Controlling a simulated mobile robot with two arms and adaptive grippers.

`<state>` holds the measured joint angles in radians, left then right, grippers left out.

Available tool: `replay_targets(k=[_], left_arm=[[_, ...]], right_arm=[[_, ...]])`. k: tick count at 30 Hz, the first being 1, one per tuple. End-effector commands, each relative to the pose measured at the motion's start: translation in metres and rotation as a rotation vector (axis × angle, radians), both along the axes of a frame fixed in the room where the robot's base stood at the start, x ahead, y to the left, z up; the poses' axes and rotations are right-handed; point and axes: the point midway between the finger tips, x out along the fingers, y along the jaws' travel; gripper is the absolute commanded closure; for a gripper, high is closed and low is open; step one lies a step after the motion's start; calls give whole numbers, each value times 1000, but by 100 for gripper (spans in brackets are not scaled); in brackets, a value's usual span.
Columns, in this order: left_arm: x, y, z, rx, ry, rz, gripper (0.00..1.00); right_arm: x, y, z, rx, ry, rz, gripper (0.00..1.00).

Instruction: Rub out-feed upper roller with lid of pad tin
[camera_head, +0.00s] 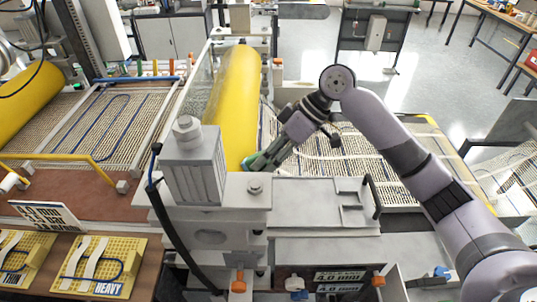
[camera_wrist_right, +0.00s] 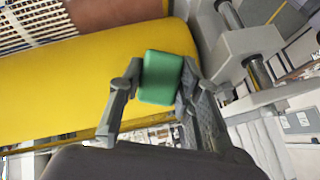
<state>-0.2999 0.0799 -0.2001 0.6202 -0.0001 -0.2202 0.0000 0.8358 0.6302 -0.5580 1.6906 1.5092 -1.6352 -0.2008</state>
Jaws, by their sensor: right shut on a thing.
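The yellow out-feed upper roller (camera_head: 235,90) runs away from me in the middle of the head view. It fills much of the right wrist view (camera_wrist_right: 65,90). My right gripper (camera_head: 266,154) is at the roller's near end, on its right side. It is shut on a small green pad tin (camera_wrist_right: 161,77), gripped by its sides between the two fingers. The tin overlaps the roller's surface in the wrist view; I cannot tell whether they touch. Which face is the lid is not clear. My left gripper is not in view.
A grey machine housing (camera_head: 193,175) stands at the roller's near end. A grey cover (camera_head: 315,205) with a dark handle lies below my right arm. Mesh with a looped blue line (camera_head: 105,115) lies to the left. Sample boards (camera_head: 100,265) lie at the lower left.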

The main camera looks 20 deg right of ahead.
Motion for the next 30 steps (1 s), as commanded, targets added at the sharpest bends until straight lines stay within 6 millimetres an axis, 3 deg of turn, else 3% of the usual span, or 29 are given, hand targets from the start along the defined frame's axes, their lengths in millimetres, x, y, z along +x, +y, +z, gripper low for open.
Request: replay_targets(k=[8, 24, 30], left_arm=[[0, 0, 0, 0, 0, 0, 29], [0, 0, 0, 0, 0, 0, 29], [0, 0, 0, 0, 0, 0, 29]], right_arm=[[0, -4, 2, 1, -2, -3, 100], [-12, -46, 29, -1, -2, -3, 100], [-13, -50, 32, 1, -2, -1, 100]])
